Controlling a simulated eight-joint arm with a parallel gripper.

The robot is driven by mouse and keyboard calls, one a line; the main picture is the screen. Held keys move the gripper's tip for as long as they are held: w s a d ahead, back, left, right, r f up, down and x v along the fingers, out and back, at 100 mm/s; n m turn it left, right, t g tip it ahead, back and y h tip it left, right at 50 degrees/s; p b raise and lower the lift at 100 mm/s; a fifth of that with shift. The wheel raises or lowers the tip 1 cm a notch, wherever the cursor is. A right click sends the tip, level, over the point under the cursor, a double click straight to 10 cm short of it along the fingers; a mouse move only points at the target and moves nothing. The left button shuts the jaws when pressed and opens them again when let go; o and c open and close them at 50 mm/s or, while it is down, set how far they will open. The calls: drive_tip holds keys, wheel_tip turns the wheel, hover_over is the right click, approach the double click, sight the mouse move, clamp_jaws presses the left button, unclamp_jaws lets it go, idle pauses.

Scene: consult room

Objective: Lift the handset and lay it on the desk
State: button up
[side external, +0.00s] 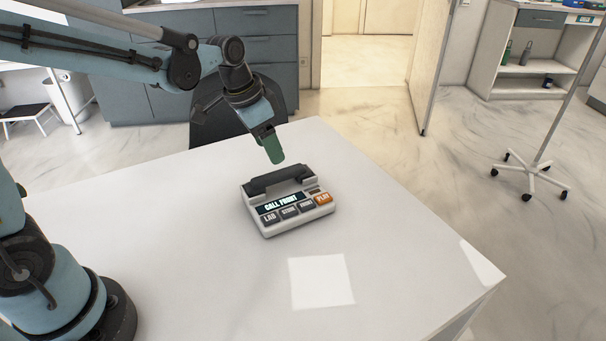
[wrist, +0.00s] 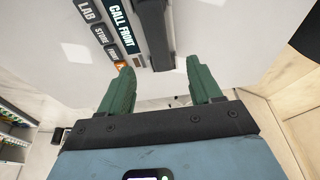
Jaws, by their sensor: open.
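The phone base (side external: 288,215) is light grey with a "CALL FRONT" display, several dark keys and an orange key, and it stands on the white desk (side external: 400,222). The dark handset (side external: 277,178) lies along the back of the base. My gripper (side external: 274,158) hangs just above the handset, apart from it in the side view. In the wrist view my gripper (wrist: 163,88) shows two green fingers spread apart with nothing between them. There the handset (wrist: 156,35) lies ahead of the gap between the fingers, and the phone base (wrist: 110,35) shows beside it.
The desk is clear around the phone, with a bright patch of light (side external: 321,280) in front of it. A dark chair (side external: 215,115) stands behind the desk. A wheeled pole stand (side external: 532,175) is on the floor at the right, beyond the desk edge.

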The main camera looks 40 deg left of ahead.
sight(279, 173)
drive_tip(key=shift+s+x, duration=0.15)
drive_tip(key=shift+x, duration=2.05)
drive_tip(key=shift+s+x, duration=0.15)
drive_tip(key=shift+x, duration=2)
drive_tip(key=shift+f, duration=0.1)
drive_tip(key=shift+c, duration=0.3)
drive_tip(key=c, duration=1)
drive_tip(key=shift+c, duration=0.3)
